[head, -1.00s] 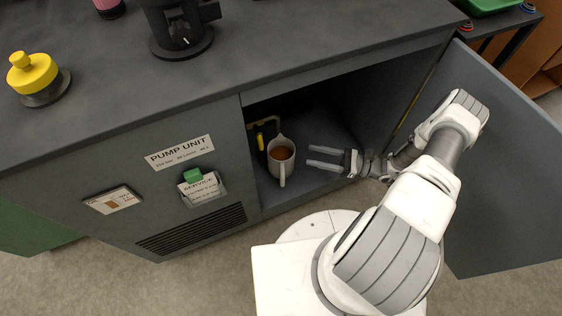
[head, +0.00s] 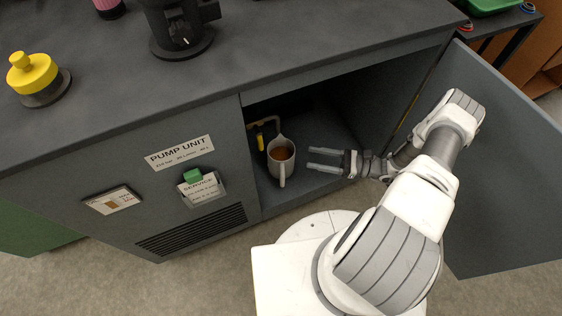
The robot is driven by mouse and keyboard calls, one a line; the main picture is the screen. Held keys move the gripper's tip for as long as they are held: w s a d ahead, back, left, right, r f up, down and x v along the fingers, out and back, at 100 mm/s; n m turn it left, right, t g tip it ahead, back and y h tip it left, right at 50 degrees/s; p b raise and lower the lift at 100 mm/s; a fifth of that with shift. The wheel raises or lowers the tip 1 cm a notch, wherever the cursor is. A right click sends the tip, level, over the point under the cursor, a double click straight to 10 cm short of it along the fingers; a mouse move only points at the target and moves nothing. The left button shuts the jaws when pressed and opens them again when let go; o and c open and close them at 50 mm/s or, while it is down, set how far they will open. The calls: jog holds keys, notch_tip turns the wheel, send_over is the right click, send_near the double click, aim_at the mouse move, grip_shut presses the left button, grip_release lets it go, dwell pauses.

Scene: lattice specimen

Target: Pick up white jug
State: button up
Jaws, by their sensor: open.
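The white jug (head: 282,166) stands upright on the floor of the open cabinet, near its left side. Brown liquid shows inside it, and its handle points towards the front. My gripper (head: 310,159) is inside the cabinet opening, to the right of the jug. Its two fingers are apart, point left towards the jug and hold nothing. A small gap shows between the fingertips and the jug.
The cabinet door (head: 500,150) stands open on the right, beside my arm. A pipe with a yellow handle (head: 260,140) is behind and left of the jug. The dark worktop (head: 290,50) overhangs the opening. Free cabinet floor lies around the gripper.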

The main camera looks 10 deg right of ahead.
aim_at(281, 166)
notch_tip(281, 166, down, 13)
jog(key=w+d+n+g+h+b, duration=0.1)
jog(key=w+d+n+g+h, duration=0.1)
jog(key=g+h, duration=0.2)
jog(key=shift+h, duration=0.3)
jog(key=shift+s+f+b+x, duration=0.15)
jog(key=shift+b+x, duration=0.5)
jog(key=shift+x, duration=2.1)
jog(key=shift+s+b+x, duration=0.1)
jog(key=shift+b+x, duration=0.55)
jog(key=shift+x, duration=2.15)
jog(key=shift+s+f+b+x, duration=0.15)
jog(key=shift+b+x, duration=0.5)
jog(key=shift+x, duration=2.1)
jog(key=shift+d, duration=0.1)
grip_shut()
jog(key=shift+w+r, duration=0.1)
jog(key=shift+r, duration=0.05)
